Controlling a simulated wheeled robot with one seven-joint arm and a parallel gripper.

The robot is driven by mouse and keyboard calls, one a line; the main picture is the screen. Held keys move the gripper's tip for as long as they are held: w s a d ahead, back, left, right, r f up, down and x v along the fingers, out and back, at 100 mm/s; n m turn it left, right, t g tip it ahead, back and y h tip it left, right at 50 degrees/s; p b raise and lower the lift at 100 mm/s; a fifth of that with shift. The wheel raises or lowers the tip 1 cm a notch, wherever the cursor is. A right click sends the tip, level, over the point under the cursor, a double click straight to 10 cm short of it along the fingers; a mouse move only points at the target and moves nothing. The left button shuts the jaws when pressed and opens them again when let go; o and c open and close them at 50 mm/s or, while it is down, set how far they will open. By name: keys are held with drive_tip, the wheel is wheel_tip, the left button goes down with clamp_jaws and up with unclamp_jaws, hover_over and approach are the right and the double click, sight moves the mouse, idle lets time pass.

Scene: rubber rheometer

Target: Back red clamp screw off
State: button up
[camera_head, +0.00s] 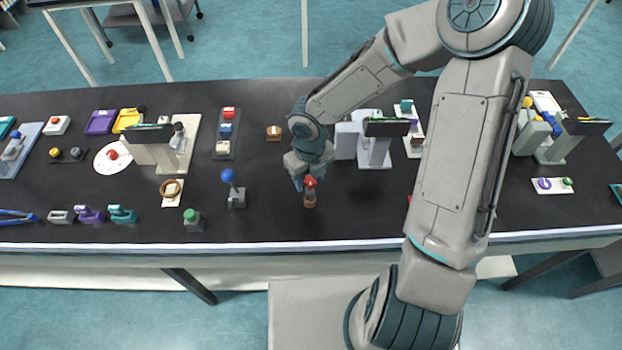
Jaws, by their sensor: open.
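A small red-topped piece (310,183) with a reddish-brown lower body stands near the front edge of the bench, just below my gripper. It may be the red clamp screw, but it is too small to make out a thread or handle. My gripper (303,181) points down and is open, with its fingers at or right beside the red top. I cannot tell whether they touch it. Another bit of red (409,199) shows at the left edge of my arm, mostly hidden behind it.
The black bench (270,215) is clear just around the red-topped piece. A blue-knobbed lever (229,177) on a grey block and a green-topped block (192,218) stand to the left. A pale instrument with a dark screen (387,128) stands behind, to the right. My arm hides part of the bench.

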drive_tip(key=m, duration=0.6)
drive_tip(key=shift+m+b, duration=0.3)
drive_tip(key=m, duration=0.5)
drive_tip(key=shift+d+b, duration=0.1)
drive_tip(key=shift+b, duration=0.3)
drive_tip(key=c, duration=0.9)
drive_tip(key=shift+o, duration=0.2)
drive_tip(key=shift+r+n+p, duration=0.2)
drive_tip(key=shift+n+p, duration=0.4)
drive_tip(key=shift+p, duration=0.25)
drive_tip(key=shift+f+n, duration=0.2)
drive_tip(key=shift+n, duration=1.3)
